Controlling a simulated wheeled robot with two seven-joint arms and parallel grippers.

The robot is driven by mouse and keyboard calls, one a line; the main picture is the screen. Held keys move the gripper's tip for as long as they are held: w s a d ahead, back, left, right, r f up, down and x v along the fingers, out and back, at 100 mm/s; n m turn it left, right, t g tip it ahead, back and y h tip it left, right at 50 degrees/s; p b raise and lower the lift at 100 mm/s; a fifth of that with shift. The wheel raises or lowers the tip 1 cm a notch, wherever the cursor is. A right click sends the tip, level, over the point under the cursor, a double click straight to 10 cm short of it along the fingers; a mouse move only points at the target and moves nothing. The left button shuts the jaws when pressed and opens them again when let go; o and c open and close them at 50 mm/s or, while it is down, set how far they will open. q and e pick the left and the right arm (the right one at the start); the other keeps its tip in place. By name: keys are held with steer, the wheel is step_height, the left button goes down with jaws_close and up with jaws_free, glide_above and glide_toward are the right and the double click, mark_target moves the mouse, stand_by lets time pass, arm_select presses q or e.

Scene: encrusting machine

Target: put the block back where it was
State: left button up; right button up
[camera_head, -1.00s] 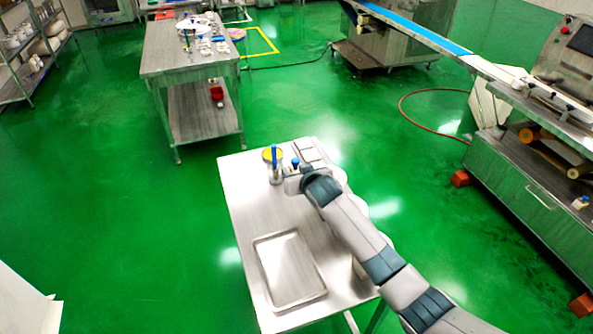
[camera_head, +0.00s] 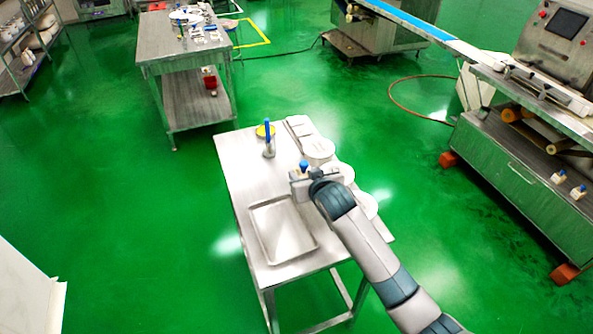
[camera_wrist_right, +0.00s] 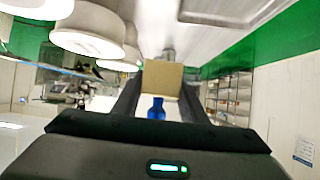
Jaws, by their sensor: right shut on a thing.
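My right gripper (camera_head: 300,178) is over the small steel table (camera_head: 238,180), between the tray and the white round tubs. It is shut on a block (camera_wrist_right: 161,78), which shows as a tan face between the two dark fingers in the right wrist view. The block has a blue knob (camera_wrist_right: 156,107), which also shows at the gripper in the head view (camera_head: 303,165). The gripper hides most of the block in the head view, and I cannot tell its height above the table. Two similar small pale blocks with blue tops (camera_head: 559,177) sit on the machine's ledge at right. My left gripper is out of view.
An empty metal tray (camera_head: 254,231) lies on the table's near part. A holder with a blue-handled tool (camera_head: 268,148) stands at the far side. White tubs (camera_head: 318,148) line the right edge. The large machine (camera_head: 505,175) stands at right; green floor lies between.

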arm_select(q)
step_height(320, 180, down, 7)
steer(key=b, duration=0.7)
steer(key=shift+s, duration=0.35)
arm_select(e)
steer(key=s+d+m+h, duration=0.1)
steer(key=s+d, duration=0.6)
steer(key=s, duration=0.3)
steer(key=s+d+m+h, duration=0.1)
steer(key=s+d+h, duration=0.1)
steer(key=s+d, duration=0.5)
steer(key=s, duration=0.3)
steer(key=shift+s+d+r+m, duration=0.3)
steer(key=shift+s+r, duration=0.05)
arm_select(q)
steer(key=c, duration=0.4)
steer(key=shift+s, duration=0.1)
